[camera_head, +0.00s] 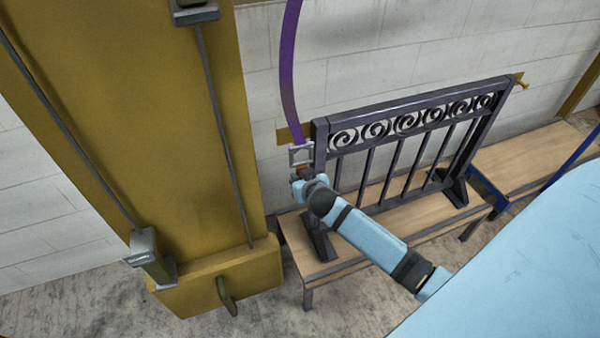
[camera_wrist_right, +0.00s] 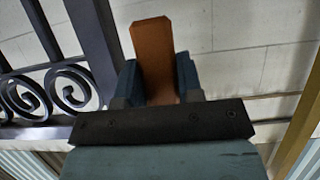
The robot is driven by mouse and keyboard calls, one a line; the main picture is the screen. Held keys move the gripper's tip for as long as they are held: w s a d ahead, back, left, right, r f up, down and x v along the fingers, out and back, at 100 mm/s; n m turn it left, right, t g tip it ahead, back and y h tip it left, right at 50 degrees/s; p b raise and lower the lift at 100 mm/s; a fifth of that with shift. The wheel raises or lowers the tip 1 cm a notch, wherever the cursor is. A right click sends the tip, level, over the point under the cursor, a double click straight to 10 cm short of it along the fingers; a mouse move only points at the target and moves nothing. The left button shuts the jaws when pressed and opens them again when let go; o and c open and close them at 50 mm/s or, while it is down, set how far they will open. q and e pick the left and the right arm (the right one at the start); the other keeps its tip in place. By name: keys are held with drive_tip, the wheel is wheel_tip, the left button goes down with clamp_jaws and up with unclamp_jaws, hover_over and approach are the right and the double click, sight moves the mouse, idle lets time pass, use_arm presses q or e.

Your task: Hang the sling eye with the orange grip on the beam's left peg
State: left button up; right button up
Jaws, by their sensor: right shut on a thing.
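My right gripper (camera_head: 300,184) is at the gate's upper left corner, shut on the orange grip. The orange grip (camera_wrist_right: 155,55) stands between the blue fingers in the right wrist view. In the head view, a purple sling (camera_head: 287,70) comes down from the top edge to a pale grey squarish eye (camera_head: 300,154) just above the gripper. A yellow-brown piece (camera_head: 283,135) juts out at the gate's upper left, behind the sling; I cannot tell whether it is the left peg. The eye appears beside the gate's left post; contact is unclear. My left gripper is not in view.
The dark gate (camera_head: 405,119) with scrollwork stands on a wooden bench (camera_head: 400,210). Another yellow-brown piece (camera_head: 521,81) shows at its right end. A large ochre column (camera_head: 150,110) with rods and a handle stands left. A pale block wall (camera_head: 400,45) is behind.

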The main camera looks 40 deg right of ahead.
drive_tip(key=shift+s+a, duration=0.1)
drive_tip(key=shift+s, duration=0.2)
drive_tip(key=shift+s+a+p, duration=0.2)
drive_tip(key=shift+s+p, duration=0.05)
drive_tip(key=shift+s, duration=0.55)
drive_tip(key=shift+s+a+p, duration=0.15)
drive_tip(key=shift+s+p, duration=0.05)
drive_tip(key=shift+s, duration=0.65)
drive_tip(key=shift+s+a+p, duration=0.2)
drive_tip(key=shift+s+p, duration=0.05)
drive_tip(key=shift+s, duration=0.55)
